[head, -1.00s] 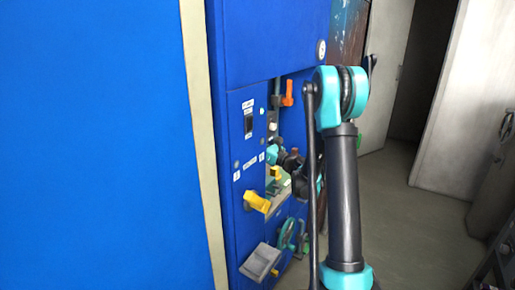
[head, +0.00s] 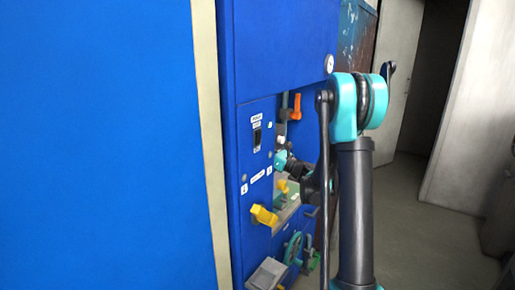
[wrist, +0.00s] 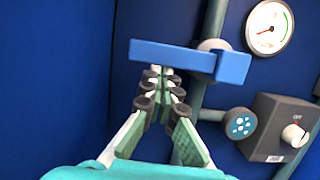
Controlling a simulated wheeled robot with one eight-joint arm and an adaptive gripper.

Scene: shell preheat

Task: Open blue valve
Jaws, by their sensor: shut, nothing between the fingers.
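In the wrist view the blue valve handle (wrist: 185,60) is a flat bar lying across the picture, joined to a grey vertical pipe at its right part. My gripper (wrist: 161,78) is shut and empty, its fingertips at the lower edge of the bar's left half. I cannot tell whether they touch it. In the head view the blue valve handle cannot be made out, and my arm covers part of the recess in the blue cabinet.
A round pressure gauge (wrist: 269,28) and a dark box with an OFF knob (wrist: 283,131) are right of the handle. The head view shows a yellow handle (head: 263,215), an orange handle (head: 296,106) and a teal wheel (head: 293,247). Open floor (head: 430,220) lies right.

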